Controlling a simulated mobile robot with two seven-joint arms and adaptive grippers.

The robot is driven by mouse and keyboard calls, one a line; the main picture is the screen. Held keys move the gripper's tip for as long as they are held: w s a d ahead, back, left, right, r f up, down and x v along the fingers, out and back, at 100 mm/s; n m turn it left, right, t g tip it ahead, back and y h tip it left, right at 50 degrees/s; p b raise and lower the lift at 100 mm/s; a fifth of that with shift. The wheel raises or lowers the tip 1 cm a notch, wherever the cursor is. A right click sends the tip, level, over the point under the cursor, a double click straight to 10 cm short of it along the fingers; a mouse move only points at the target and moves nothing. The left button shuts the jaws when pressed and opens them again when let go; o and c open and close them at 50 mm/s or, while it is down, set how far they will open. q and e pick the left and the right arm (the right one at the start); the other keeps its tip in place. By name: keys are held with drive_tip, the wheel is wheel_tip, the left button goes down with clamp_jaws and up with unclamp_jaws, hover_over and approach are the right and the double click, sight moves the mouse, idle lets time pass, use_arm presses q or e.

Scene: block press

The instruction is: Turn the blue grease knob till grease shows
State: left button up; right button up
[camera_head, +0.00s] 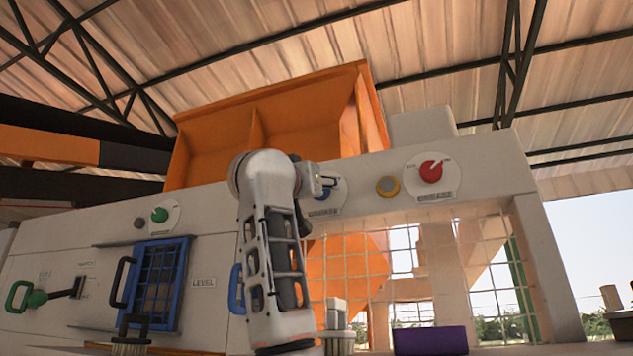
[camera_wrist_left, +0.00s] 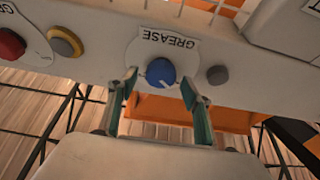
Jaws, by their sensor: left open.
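The blue grease knob (camera_wrist_left: 161,72) sits on a white round plate marked GREASE (camera_wrist_left: 165,42), upside down in the left wrist view. A small pale mark shows on the knob's face. My left gripper (camera_wrist_left: 158,86) is open, with one green finger on each side of the knob; I cannot tell whether the fingers touch it. In the head view the knob (camera_head: 328,182) is partly hidden behind my left gripper (camera_head: 318,182), and my arm rises in front of the panel. My right gripper is not in view.
A red knob (camera_head: 431,171) and yellow-ringed button (camera_head: 388,186) sit right of the grease plate. A grey button (camera_wrist_left: 217,75) is beside it in the wrist view. A green knob (camera_head: 159,214), blue mesh door (camera_head: 160,285) and purple block (camera_head: 430,341) are lower down.

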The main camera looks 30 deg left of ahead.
use_arm(q)
drive_tip(key=shift+w, duration=0.25)
drive_tip(key=c, duration=1.1)
